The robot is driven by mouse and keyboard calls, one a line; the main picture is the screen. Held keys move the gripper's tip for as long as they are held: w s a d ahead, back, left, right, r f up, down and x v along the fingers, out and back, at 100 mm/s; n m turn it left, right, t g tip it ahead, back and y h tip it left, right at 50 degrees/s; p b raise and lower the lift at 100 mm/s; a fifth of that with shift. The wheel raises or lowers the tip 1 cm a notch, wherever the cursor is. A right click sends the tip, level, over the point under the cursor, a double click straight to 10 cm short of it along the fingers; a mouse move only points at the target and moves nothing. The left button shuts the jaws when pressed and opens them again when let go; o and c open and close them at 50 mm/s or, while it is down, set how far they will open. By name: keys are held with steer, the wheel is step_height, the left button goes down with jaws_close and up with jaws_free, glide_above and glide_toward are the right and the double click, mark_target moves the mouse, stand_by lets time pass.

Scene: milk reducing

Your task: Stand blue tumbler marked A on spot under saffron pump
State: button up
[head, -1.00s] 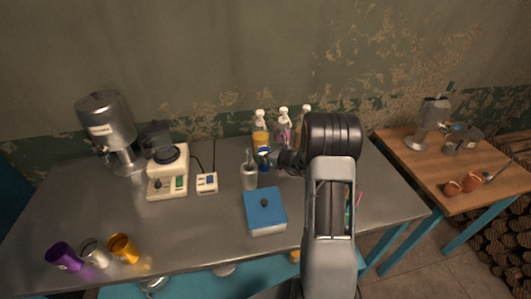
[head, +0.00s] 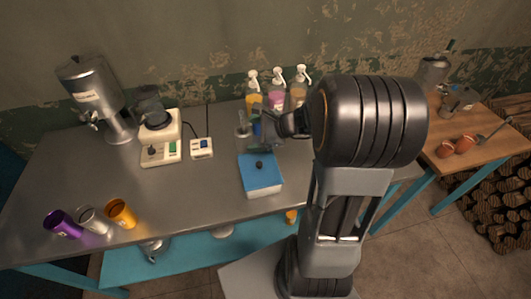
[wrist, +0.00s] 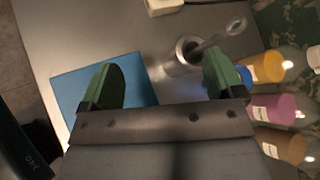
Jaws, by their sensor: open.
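The blue tumbler (head: 257,131) is at the back of the steel table, in front of the yellow saffron pump bottle (head: 254,102), partly hidden by my gripper (head: 272,127). I cannot read its mark or see the spot beneath it. In the wrist view, a small part of the blue tumbler (wrist: 243,75) shows beside the right finger, close to the saffron bottle (wrist: 266,67). My gripper (wrist: 163,78) is open, its green-padded fingers wide apart with nothing held. The tumbler is outside the jaws, past the right finger.
Pink (head: 277,98) and orange (head: 298,93) pump bottles stand beside saffron. Purple (head: 63,223), silver (head: 94,220) and gold (head: 121,213) tumblers are at front left.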

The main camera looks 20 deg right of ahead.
steer(key=s+a+r+n+g+h, duration=0.2)
steer(key=s+n+h, duration=0.2)
steer(key=s+n, duration=0.3)
steer(key=s+a+r+n+g+h, duration=0.1)
steer(key=s+n+h, duration=0.3)
steer(key=n, duration=1)
steer(key=s+a+r, duration=0.1)
steer(key=s, duration=0.2)
steer(key=shift+s+r+g+h, duration=0.3)
steer(key=shift+s+r+g, duration=0.05)
steer(key=shift+r+g, duration=0.05)
